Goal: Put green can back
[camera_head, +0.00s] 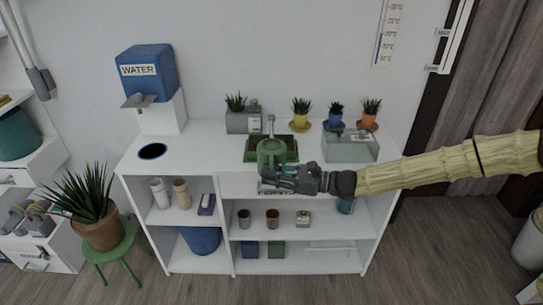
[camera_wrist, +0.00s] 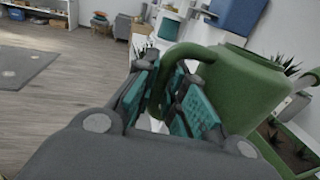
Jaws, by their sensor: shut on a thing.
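The green can (camera_head: 271,157) is a watering can at the front middle of the white desk's top, upright or nearly so. In the wrist view its round body (camera_wrist: 242,88) fills the right side, with its curved handle reaching left between my fingers. My gripper (camera_head: 276,180) is in front of the can, at the desk's front edge. In the wrist view my gripper (camera_wrist: 172,92) has its teal pads on either side of the handle, shut on it. I cannot tell whether the can's base touches the desk; my gripper hides part of it.
A dark green planter with soil (camera_head: 251,148) is right behind the can. Small potted plants (camera_head: 301,112) and a pale glass-like box (camera_head: 350,149) stand at the back right. A blue water dispenser (camera_head: 148,72) and a round dark hole (camera_head: 152,151) are at left. The desktop left of the can is clear.

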